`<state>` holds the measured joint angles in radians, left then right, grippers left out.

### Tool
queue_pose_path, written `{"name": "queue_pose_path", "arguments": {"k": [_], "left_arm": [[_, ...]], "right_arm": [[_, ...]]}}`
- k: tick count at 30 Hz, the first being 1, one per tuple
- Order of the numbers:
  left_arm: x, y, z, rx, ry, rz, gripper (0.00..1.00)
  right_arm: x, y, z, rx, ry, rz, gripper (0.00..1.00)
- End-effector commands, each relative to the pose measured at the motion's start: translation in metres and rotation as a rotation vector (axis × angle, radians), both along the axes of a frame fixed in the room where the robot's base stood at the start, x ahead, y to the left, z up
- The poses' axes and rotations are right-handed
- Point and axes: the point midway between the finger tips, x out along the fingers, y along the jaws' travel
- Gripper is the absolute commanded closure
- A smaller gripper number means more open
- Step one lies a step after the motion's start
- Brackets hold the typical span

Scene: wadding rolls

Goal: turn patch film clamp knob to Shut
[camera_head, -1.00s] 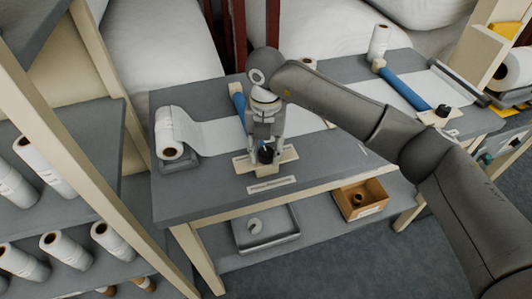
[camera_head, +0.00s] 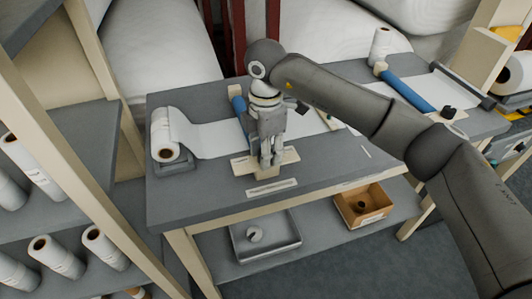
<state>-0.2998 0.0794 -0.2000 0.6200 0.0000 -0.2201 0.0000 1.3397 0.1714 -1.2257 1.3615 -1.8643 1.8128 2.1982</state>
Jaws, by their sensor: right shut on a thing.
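The patch film clamp is at the front of the grey bench, with a cream base (camera_head: 290,156) and a blue bar (camera_head: 238,108) behind it. Its dark knob is hidden behind my fingers. My right gripper (camera_head: 271,160) points down over the base and is shut on the knob, its fingers seen nearly edge-on. A label plate (camera_head: 271,187) lies in front, too small to read. My left gripper is not in view.
A white film roll (camera_head: 165,140) sits left of the clamp. A second blue-bar clamp (camera_head: 405,90) with a dark knob (camera_head: 446,112) is to the right. A grey tray (camera_head: 267,250) and an open box (camera_head: 363,204) stand on the lower shelf. Shelving with rolls borders the left.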

Motion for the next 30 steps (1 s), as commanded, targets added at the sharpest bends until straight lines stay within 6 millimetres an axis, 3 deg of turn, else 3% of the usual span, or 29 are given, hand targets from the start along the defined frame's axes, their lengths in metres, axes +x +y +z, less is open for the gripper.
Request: {"name": "queue_pose_path", "arguments": {"k": [12,30], "left_arm": [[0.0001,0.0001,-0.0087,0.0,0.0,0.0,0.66],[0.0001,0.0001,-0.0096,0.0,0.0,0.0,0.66]], "right_arm": [[0.0013,-0.0001,0.0012,0.001,-0.005,-0.231,0.9],[0.0013,-0.0001,0.0019,0.002,-0.004,-0.279,0.9]]}}
